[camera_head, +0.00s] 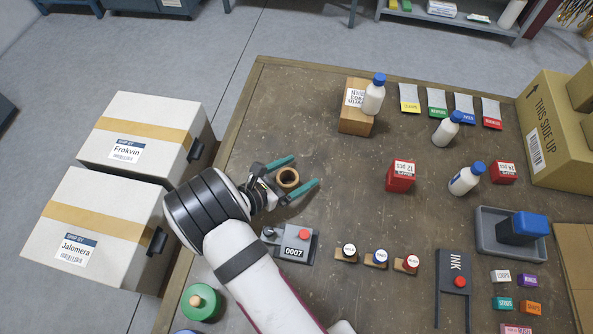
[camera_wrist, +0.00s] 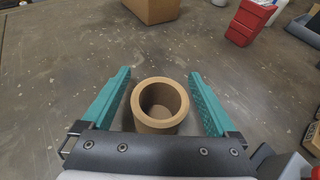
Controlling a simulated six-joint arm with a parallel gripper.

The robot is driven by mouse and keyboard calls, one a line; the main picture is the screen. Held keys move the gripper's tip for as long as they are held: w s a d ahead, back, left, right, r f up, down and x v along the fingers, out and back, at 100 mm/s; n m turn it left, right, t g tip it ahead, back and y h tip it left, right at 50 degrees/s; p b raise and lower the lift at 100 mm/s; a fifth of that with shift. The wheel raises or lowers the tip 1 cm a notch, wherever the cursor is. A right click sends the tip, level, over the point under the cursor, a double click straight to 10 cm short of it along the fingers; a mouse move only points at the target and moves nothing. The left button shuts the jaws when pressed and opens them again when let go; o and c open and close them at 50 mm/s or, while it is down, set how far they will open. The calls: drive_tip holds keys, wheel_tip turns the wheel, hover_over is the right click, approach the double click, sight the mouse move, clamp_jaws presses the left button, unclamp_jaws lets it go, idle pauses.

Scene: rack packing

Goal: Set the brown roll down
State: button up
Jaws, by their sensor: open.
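The brown roll (camera_head: 288,179) is a short, hollow tan ring standing upright on the table (camera_head: 330,200), left of the table's middle. In the wrist view the roll (camera_wrist: 159,104) shows its open top and stands between my two teal fingers, with a gap on each side. My gripper (camera_head: 300,172) is open around the roll; its fingers (camera_wrist: 160,95) do not touch it in the wrist view.
A grey stamp device marked 0007 (camera_head: 294,246) is just below my gripper. A cardboard box (camera_head: 352,120) with a white bottle (camera_head: 374,95) by it stands above right. A red box (camera_head: 401,176) is to the right. The table between is clear.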

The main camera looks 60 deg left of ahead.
drive_tip(key=v, duration=1.2)
drive_tip(key=w+d+r+m+g+h, duration=0.3)
drive_tip(key=w+d+r+m+h, duration=0.15)
drive_tip(key=w+d+m, duration=0.3)
drive_tip(key=w+d+r+m+g+h, duration=0.2)
drive_tip(key=w+d+r+m+h, duration=0.25)
drive_tip(key=w+d+m, duration=0.35)
drive_tip(key=s+d+r+m+g+y, duration=0.1)
drive_tip(key=d+r+m+g, duration=0.25)
drive_tip(key=d+m, duration=0.4)
drive_tip(key=d+r+m+g, duration=0.2)
drive_tip(key=d+m+g, duration=0.3)
drive_tip(key=d, duration=0.5)
drive_tip(key=s+d+r+m+y, duration=0.2)
drive_tip(key=s+d+m+y, duration=0.2)
drive_tip(key=m, duration=1.1)
drive_tip(key=shift+s+d+y, duration=0.15)
drive_tip(key=shift+s+y, duration=1.75)
drive_tip(key=shift+s, duration=0.15)
drive_tip(key=shift+r, duration=0.15)
